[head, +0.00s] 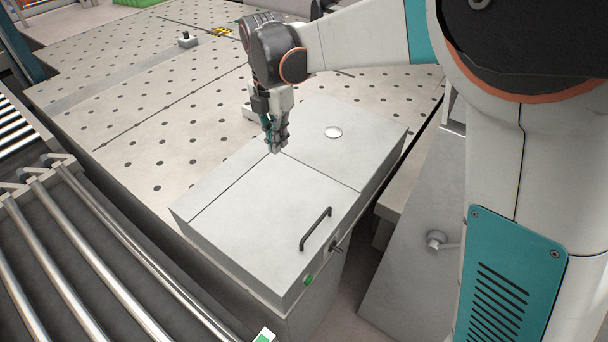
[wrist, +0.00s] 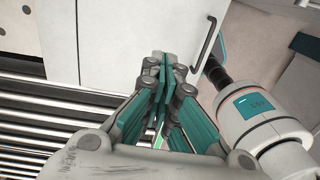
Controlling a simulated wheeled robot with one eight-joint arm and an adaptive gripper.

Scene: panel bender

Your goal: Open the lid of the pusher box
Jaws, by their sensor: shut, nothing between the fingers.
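The pusher box (head: 193,219) is a pale grey box beside the perforated table. Its lid (head: 262,213) is the flat front panel and looks closed, with a seam behind it. A dark bar handle (head: 316,229) stands on the lid near its right edge; it also shows in the wrist view (wrist: 204,45). My gripper (head: 276,150) points down over the box near the seam, away from the handle. It is shut and empty. Whether its tips touch the surface I cannot tell. In the wrist view my gripper (wrist: 165,62) shows its teal fingers together.
A dark latch or knob (head: 336,247) and a green button (head: 308,280) are on the box's front side. A roller conveyor (head: 75,250) lies at the left. The perforated table (head: 150,120) spreads behind. A grey panel with a lever (head: 437,241) stands at the right.

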